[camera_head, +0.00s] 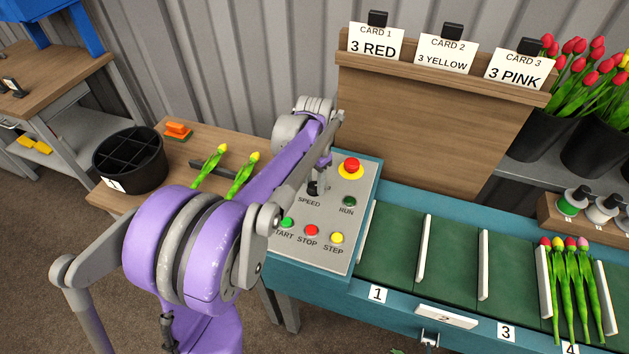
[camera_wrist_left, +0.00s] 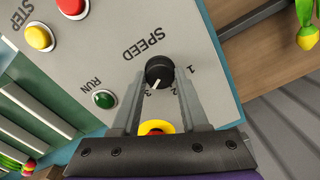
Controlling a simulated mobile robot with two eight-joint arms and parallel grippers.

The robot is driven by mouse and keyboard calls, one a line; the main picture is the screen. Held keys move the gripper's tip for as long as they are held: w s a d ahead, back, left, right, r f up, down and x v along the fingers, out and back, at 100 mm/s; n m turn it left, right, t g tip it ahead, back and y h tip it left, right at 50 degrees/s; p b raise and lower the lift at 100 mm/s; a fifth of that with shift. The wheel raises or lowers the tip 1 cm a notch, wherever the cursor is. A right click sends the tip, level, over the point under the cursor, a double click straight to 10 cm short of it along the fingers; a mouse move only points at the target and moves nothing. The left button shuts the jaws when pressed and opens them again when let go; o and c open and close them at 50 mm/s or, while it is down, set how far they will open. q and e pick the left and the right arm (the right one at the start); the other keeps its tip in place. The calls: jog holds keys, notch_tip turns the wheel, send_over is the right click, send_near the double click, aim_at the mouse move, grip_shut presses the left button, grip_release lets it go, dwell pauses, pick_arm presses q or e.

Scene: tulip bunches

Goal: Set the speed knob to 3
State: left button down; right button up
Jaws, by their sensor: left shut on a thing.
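The black speed knob (camera_head: 313,189) sits on the grey control panel (camera_head: 333,235), above the word SPEED. My left gripper (camera_head: 316,178) reaches down onto it from above. In the left wrist view the two fingers of the left gripper (camera_wrist_left: 160,86) stand on either side of the knob (camera_wrist_left: 159,70) and are shut on it. The 1 is readable to the right; the 2 is partly hidden by the right finger. My right gripper is not in view.
A red emergency button (camera_head: 351,166) on a yellow base is close behind the gripper. The RUN button (camera_head: 349,202), START (camera_head: 286,222), STOP (camera_head: 311,230) and STEP (camera_head: 337,238) buttons surround the knob. The green conveyor (camera_head: 453,255) runs to the right, with tulips (camera_head: 572,285) in slot 4.

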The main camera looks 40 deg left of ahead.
aim_at(315, 185)
pick_arm(q)
jog(key=shift+c, duration=2.1)
grip_release()
notch_tip(315, 185, up, 11)
jog(key=shift+p, duration=0.4)
jog(key=s+d+f+t, duration=0.1)
jog(key=s+d+f, duration=0.1)
jog(key=s+d, duration=0.3)
jog(key=s+d+f+n+t+p, duration=0.1)
jog(key=s+d+f+t, duration=0.1)
jog(key=s+d, duration=0.4)
jog(key=s+d+f+n+t+p, duration=0.1)
jog(key=s+d+f+t, duration=0.1)
jog(key=s+d+f, duration=0.2)
jog(key=shift+s+d+f, duration=0.15)
jog(key=shift+s+d, duration=0.5)
jog(key=shift+s, duration=0.2)
jog(key=shift+s+d+f, duration=0.2)
jog(key=shift+s+f, duration=0.1)
